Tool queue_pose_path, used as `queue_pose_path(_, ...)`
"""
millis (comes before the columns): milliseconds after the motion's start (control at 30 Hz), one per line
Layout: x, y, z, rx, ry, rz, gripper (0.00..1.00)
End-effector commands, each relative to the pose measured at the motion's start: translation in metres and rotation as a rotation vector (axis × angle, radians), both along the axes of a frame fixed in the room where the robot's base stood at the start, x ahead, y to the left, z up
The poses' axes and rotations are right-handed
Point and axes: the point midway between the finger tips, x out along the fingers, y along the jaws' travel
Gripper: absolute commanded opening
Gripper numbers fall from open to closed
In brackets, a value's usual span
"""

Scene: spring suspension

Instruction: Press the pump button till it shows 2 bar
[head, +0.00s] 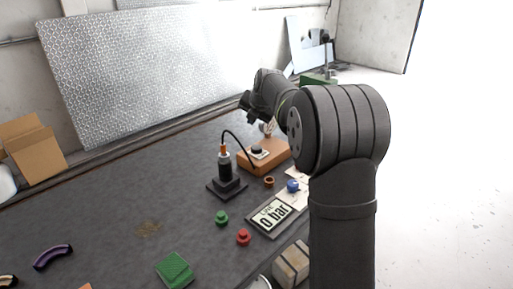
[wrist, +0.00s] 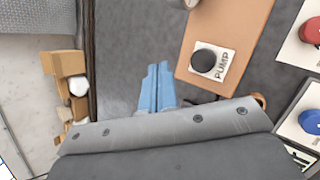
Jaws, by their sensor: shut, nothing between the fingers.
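The pump is an orange-brown block (head: 279,158) with a round black button (head: 257,149) on a white plate. The wrist view shows the button (wrist: 204,60) standing up beside the word PUMP. My gripper (wrist: 158,68) is shut and empty, its pale blue fingers together. In the wrist view its tips appear left of the block's edge, with the button to their right. They do not visibly touch the button; their height is unclear. The display (head: 270,214) reads "LINE 0 bar".
A black cylinder on a square base (head: 227,186) stands beside the pump, with a black cable arching over. A blue knob (head: 292,186) sits on a white plate; a red knob (wrist: 312,30) shows in the wrist view. Green (head: 221,218) and red (head: 243,237) pieces lie in front.

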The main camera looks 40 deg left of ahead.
Motion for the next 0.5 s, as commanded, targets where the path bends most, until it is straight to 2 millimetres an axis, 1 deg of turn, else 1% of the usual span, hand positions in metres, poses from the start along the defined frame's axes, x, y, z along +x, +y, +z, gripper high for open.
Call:
queue_pose_path(33,0.000,0.000,-0.009,-0.001,0.002,0.000,0.00)
queue_pose_path(200,-0.001,0.000,-0.033,-0.003,0.001,0.000,0.00)
queue_pose_path(400,0.000,0.000,-0.054,-0.001,0.001,0.000,0.00)
queue_pose_path(500,0.000,0.000,-0.059,-0.001,0.001,-0.001,0.00)
